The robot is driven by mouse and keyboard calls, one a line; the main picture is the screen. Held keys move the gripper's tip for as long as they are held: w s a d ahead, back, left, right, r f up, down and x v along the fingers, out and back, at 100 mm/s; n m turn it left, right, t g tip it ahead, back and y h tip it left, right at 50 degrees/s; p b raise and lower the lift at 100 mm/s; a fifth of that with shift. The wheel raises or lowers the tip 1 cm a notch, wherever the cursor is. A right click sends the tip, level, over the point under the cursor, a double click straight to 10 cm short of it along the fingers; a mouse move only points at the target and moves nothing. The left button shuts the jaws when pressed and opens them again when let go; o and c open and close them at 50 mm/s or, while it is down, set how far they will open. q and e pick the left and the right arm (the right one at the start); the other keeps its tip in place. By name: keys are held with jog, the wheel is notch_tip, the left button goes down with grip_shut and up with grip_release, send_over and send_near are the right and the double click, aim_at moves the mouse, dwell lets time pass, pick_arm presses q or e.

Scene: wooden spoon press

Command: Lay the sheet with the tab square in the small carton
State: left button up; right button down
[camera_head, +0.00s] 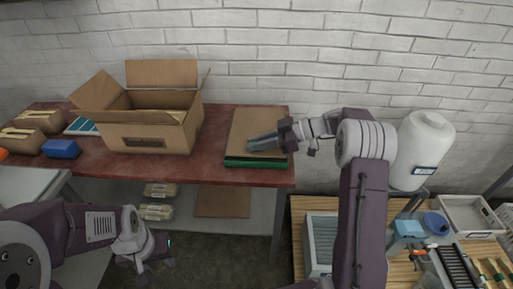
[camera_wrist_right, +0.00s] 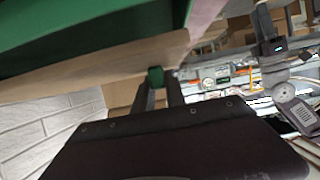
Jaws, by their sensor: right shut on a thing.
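The sheet (camera_head: 247,122) is flat brown cardboard and lies over a green base (camera_head: 240,163) at the right end of the red table. My right gripper (camera_head: 250,143) reaches over it from the right. In the right wrist view its fingers (camera_wrist_right: 158,92) are closed around a small green tab (camera_wrist_right: 155,76) at the edge of the brown sheet (camera_wrist_right: 95,68). I cannot tell whether the sheet is lifted. The open carton (camera_head: 150,136) stands left of it with its flaps up; its inside is mostly hidden. My left gripper (camera_head: 148,268) is low at left, away from both; its jaw opening is unclear.
Wrapped brown packs (camera_head: 38,121) and a blue block (camera_head: 61,149) lie left of the carton. A strip of red table (camera_head: 212,140) between carton and sheet is clear. A white tank (camera_head: 421,150) and tools stand on the wooden bench at right.

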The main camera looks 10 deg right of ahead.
jog(key=s+d+r+p, duration=0.1)
jog(key=s+d+r, duration=0.6)
jog(key=s+d, duration=0.1)
jog(key=shift+s, duration=0.15)
jog(key=shift+d+r, duration=0.1)
jog(key=shift+r, duration=0.05)
notch_tip(320, 180, up, 23)
jog(key=p, duration=2.3)
notch_tip(320, 180, down, 23)
jog(key=b, duration=2.2)
